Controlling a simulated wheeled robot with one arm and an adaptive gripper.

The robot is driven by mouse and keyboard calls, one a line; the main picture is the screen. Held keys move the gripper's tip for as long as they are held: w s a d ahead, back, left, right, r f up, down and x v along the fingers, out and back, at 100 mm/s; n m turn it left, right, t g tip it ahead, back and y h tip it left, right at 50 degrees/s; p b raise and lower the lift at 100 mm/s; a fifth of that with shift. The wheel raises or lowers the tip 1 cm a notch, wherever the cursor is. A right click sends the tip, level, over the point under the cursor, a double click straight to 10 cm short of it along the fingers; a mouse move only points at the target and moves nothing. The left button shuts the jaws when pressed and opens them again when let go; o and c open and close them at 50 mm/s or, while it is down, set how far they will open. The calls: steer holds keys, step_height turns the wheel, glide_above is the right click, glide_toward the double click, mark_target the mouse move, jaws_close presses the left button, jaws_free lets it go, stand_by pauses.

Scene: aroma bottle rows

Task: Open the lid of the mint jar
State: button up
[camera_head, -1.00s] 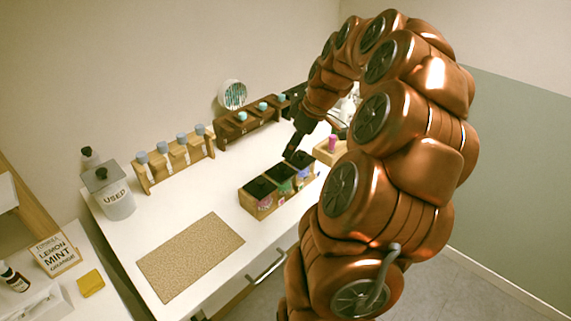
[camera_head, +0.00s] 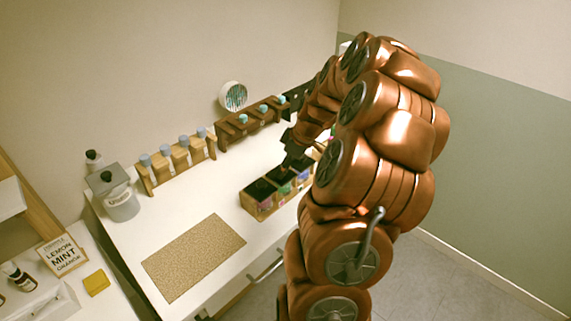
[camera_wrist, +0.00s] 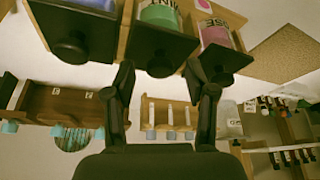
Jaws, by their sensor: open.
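The mint jar shows in the wrist view with a green label (camera_wrist: 160,15) and a black lid (camera_wrist: 152,45) with a round knob (camera_wrist: 160,67). It is the middle of three lidded jars in a wooden holder (camera_head: 262,213). The lid looks closed. My gripper (camera_wrist: 160,82) is open, its two fingers on either side of the mint lid's knob in the picture. Nothing is held between them. I cannot tell the exact gap to the knob. In the head view my gripper (camera_head: 290,160) is just above the jars, and my arm hides the right end of the holder.
Jars with a pink label (camera_wrist: 215,35) and a blue-violet label (camera_wrist: 95,4) flank the mint jar. Bottle racks (camera_head: 178,168) (camera_head: 250,127) stand behind. A grey USED bin (camera_head: 118,197) is at the left, and a tan mat (camera_head: 193,257) lies in front. A sign (camera_head: 62,255) reads LEMON MINT ORANGE.

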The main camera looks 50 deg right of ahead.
jaws_close()
stand_by(0.4)
